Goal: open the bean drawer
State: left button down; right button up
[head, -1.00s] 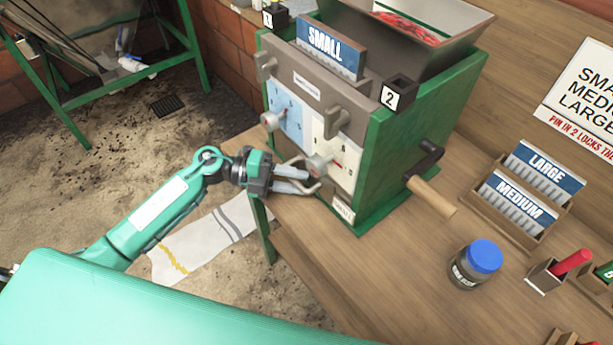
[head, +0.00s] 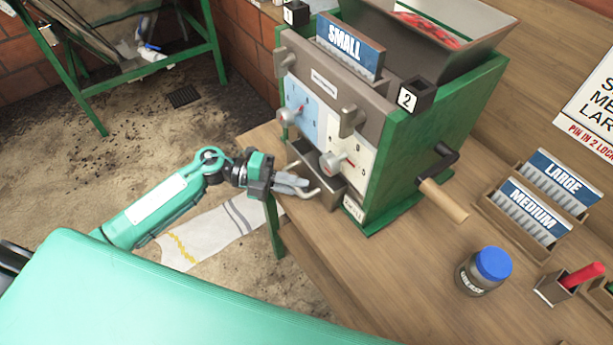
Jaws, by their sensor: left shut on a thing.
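The bean drawer (head: 324,190) is a small grey metal box low in the front of the green pulper (head: 436,138). It stands partly out of the machine, and its dark inside shows at the top. My left gripper (head: 300,187) is shut on the drawer's bent metal handle (head: 316,192), in front of the drawer. The fingers cover part of the handle. My right gripper is not in view.
Two dials (head: 331,161) and metal knobs sit on the pulper's front above the drawer. A crank with a wooden handle (head: 443,200) sticks out at right. A blue-lidded jar (head: 484,271) and a rack of plates (head: 531,203) stand on the wooden bench.

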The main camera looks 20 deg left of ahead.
pick_arm(q)
jog(key=s+a, duration=0.4)
jog(key=s, duration=0.1)
jog(key=shift+s+a, duration=0.2)
jog(key=shift+s, duration=0.05)
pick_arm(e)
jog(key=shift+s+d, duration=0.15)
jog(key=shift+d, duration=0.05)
pick_arm(q)
jog(key=c, duration=1.4)
grip_release()
jog(key=shift+c, duration=0.2)
jog(key=s+a+r, duration=0.1)
jog(key=a, duration=1.2)
jog(key=shift+s+a+r+p, duration=0.3)
jog(key=shift+a+r+p, duration=0.05)
jog(key=shift+r+p, duration=0.05)
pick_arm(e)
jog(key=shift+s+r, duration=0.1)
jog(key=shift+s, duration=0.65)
